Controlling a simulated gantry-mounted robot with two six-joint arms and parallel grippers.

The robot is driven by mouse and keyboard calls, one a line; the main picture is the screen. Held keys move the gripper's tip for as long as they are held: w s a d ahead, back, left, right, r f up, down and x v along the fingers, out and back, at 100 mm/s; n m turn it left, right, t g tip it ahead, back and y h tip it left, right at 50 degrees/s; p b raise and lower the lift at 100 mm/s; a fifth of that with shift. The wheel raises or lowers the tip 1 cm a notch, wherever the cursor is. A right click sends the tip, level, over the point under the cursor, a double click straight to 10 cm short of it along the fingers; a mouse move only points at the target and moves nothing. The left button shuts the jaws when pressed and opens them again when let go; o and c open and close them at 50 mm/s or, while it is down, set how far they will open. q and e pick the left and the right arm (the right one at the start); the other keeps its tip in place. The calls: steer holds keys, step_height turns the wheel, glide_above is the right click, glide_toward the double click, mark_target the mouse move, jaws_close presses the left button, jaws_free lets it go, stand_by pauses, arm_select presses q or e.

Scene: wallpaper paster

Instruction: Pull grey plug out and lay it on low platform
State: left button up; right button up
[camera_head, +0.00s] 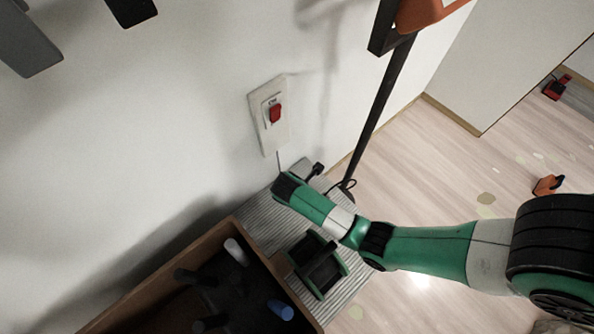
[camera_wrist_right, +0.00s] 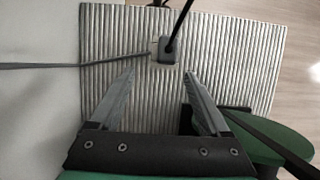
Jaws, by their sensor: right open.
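The plate lies on the ridged grey low platform (camera_wrist_right: 225,60), also in the head view (camera_head: 340,288). My right gripper (camera_wrist_right: 160,72) is open. Its fingers stand to either side of the plug, the tips a little short of it, with nothing held. In the head view my right gripper (camera_head: 288,186) hangs over the platform near the wall and hides the plug.
A wall plate with a red switch (camera_head: 275,113) is above my right gripper. A wooden box (camera_head: 165,278) with bottle-like items stands left of a green-sided black object (camera_head: 320,268). A dark pole (camera_head: 380,115) rises behind.

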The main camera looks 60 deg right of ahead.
arm_select(q)
step_height(320, 180, down, 7)
steer(key=s+b, duration=0.1)
steer(key=b, duration=0.5)
steer(key=shift+r, duration=0.2)
arm_select(e)
steer(key=x, duration=0.4)
steer(key=s+x, duration=0.1)
steer(key=x, duration=0.7)
steer(key=shift+s+r, duration=0.1)
steer(key=shift+s, duration=0.1)
arm_select(q)
steer(key=shift+s, duration=0.1)
arm_select(e)
steer(key=shift+c, duration=0.2)
jaws_close()
